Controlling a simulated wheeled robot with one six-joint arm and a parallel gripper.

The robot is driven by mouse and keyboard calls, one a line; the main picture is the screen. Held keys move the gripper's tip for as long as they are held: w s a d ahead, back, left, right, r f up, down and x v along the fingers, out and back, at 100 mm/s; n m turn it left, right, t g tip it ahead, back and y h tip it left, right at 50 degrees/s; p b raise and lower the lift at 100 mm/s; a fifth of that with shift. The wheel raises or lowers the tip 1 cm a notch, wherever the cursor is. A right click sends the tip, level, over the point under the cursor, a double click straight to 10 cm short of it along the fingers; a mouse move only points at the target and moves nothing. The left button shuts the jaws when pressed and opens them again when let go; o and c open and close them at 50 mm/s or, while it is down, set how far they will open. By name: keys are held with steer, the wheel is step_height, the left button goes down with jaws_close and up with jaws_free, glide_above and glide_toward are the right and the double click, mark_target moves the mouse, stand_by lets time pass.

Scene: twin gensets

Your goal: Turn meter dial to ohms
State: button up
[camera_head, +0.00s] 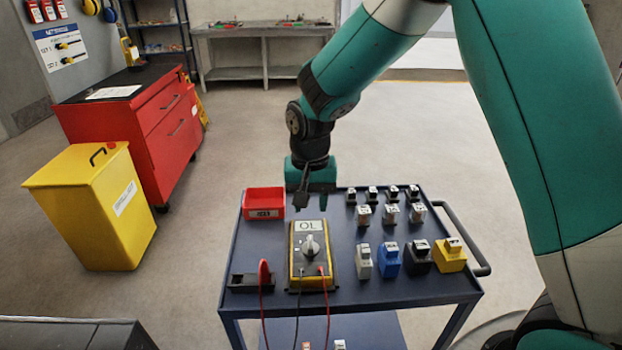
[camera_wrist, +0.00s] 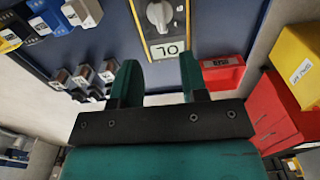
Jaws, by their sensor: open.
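The yellow and black meter (camera_head: 311,261) lies on the blue cart top, with its display reading "OL" at the far end. Its grey-white dial (camera_head: 310,246) sits in the middle of the face, and the dial also shows in the wrist view (camera_wrist: 159,14). A red and a black lead run from the meter's near end. My gripper (camera_head: 311,206) is above the cart, just beyond the meter's display end. In the wrist view my gripper (camera_wrist: 160,80) is open and empty, its two green fingers apart, with the display between and beyond them.
A red bin (camera_head: 264,203) sits left of my gripper on the cart (camera_head: 340,290). Several small blocks stand right of the meter, including a blue one (camera_head: 388,260) and a yellow one (camera_head: 450,256). A black holder with a red probe (camera_head: 263,274) lies to its left. A yellow box (camera_head: 95,210) stands on the floor.

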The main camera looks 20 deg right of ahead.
step_height(320, 180, up, 6)
steer(key=shift+r, duration=0.15)
stand_by(0.5)
steer(key=s+a+r+n+y, duration=0.1)
steer(key=s+r+n, duration=0.1)
steer(key=s, duration=0.6)
steer(key=s+a+r+n+y, duration=0.1)
steer(key=s+a+r+n, duration=0.1)
steer(key=s+n, duration=0.3)
steer(key=s+a+r+n+y, duration=0.1)
steer(key=s+r+n+y, duration=0.1)
steer(key=s, duration=0.9)
steer(key=shift+s+a+r+n, duration=0.2)
steer(key=shift+s+r+n, duration=0.2)
steer(key=shift+r+n, duration=0.45)
steer(key=shift+f, duration=0.15)
